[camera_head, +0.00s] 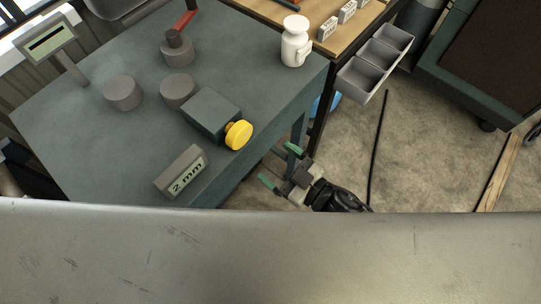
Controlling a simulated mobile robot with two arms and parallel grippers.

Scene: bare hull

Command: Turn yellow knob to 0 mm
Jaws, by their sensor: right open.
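The yellow knob (239,135) sits on the near right side of a dark grey-green box (212,113), which stands on the grey-green table (80,155). A grey display block (181,172) on the table, nearer than the box, reads "2 mm". My right gripper (279,166) is open and empty, off the table's right edge, below and to the right of the knob and apart from it. Its green fingertips point up and left. My left gripper does not show.
A white jar (295,42) is near the back right corner. Grey bins (376,62) hang off a wooden bench (340,30). A bare metal surface (270,255) fills the foreground.

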